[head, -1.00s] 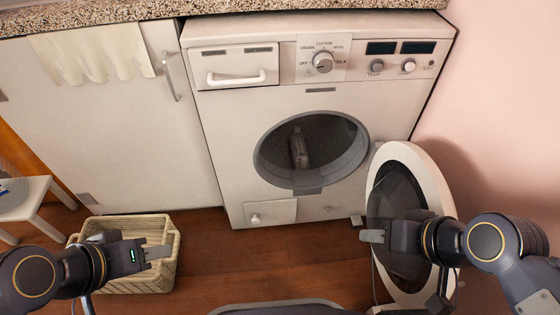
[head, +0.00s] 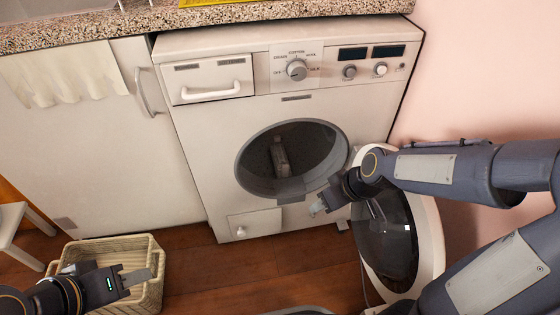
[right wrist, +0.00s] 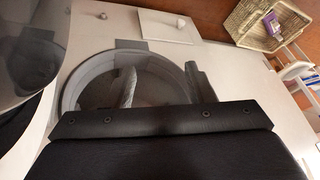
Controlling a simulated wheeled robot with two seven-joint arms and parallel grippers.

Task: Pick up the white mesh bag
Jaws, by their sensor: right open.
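I cannot make out a white mesh bag for certain. A greyish, elongated thing (head: 280,157) shows inside the dark drum of the washing machine (head: 225,125); I cannot tell whether it is the bag or part of the drum. My right gripper (head: 318,208) is just in front of the lower right rim of the door opening, outside the drum. In the right wrist view its two fingers (right wrist: 162,84) are apart with nothing between them, and the round opening (right wrist: 72,88) lies beyond. My left gripper (head: 138,277) hangs empty over the wicker basket (head: 150,243); its finger gap is unclear.
The round machine door (head: 428,235) stands open at the right, beside my right arm and the pink wall (head: 480,70). A small purple and white item (right wrist: 271,22) lies in the basket in the right wrist view. A white stool (head: 12,222) stands at far left.

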